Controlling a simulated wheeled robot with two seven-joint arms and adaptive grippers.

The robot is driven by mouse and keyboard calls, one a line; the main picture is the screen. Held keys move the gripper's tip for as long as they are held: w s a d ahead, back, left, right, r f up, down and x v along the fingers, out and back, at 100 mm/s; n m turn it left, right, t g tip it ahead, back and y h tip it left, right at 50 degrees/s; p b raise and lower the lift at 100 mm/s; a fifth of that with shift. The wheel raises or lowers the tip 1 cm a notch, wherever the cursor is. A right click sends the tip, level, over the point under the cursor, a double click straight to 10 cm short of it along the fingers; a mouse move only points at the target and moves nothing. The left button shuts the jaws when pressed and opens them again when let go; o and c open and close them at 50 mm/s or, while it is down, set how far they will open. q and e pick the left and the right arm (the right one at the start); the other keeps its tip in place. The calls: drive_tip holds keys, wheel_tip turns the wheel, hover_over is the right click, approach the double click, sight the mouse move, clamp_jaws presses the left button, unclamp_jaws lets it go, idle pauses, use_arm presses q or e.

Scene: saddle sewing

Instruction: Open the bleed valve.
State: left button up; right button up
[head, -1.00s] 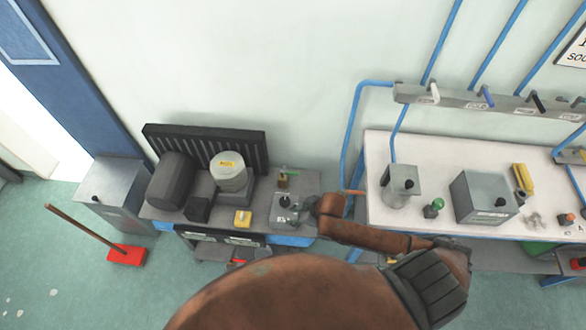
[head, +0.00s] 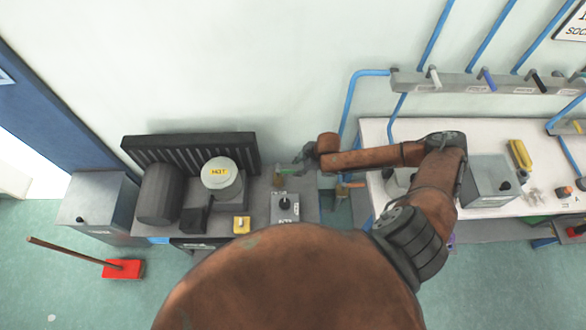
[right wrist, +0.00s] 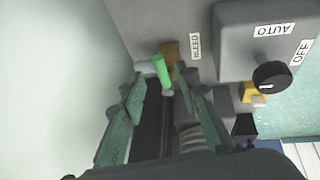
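The bleed valve has a green handle and a brass body (head: 281,182). It stands at the back of the grey bench, behind the switch box, and the gripper partly covers it in the head view. In the right wrist view its green handle (right wrist: 160,70) points up between the fingertips, beside a label reading BLEED (right wrist: 195,47). My right gripper (head: 296,167) is open and reaches the valve from the right. Its two fingers (right wrist: 166,92) stand apart on either side of the handle; I cannot tell whether either touches it. My left gripper is out of view.
The switch box (head: 285,207) with a black knob and AUTO/OFF labels sits in front of the valve. A tank marked HOT (head: 221,180) and a dark motor (head: 160,193) stand left. A white table (head: 375,140) stands right, under blue pipes.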

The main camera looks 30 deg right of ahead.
sight(292, 171)
drive_tip(key=x, duration=0.3)
drive_tip(key=shift+a+r, duration=0.1)
drive_tip(key=shift+w+f, duration=0.15)
drive_tip(key=shift+f, duration=0.15)
drive_tip(key=shift+a+f, duration=0.1)
drive_tip(key=shift+f, duration=0.05)
drive_tip(key=shift+w+f, duration=0.1)
clamp_jaws()
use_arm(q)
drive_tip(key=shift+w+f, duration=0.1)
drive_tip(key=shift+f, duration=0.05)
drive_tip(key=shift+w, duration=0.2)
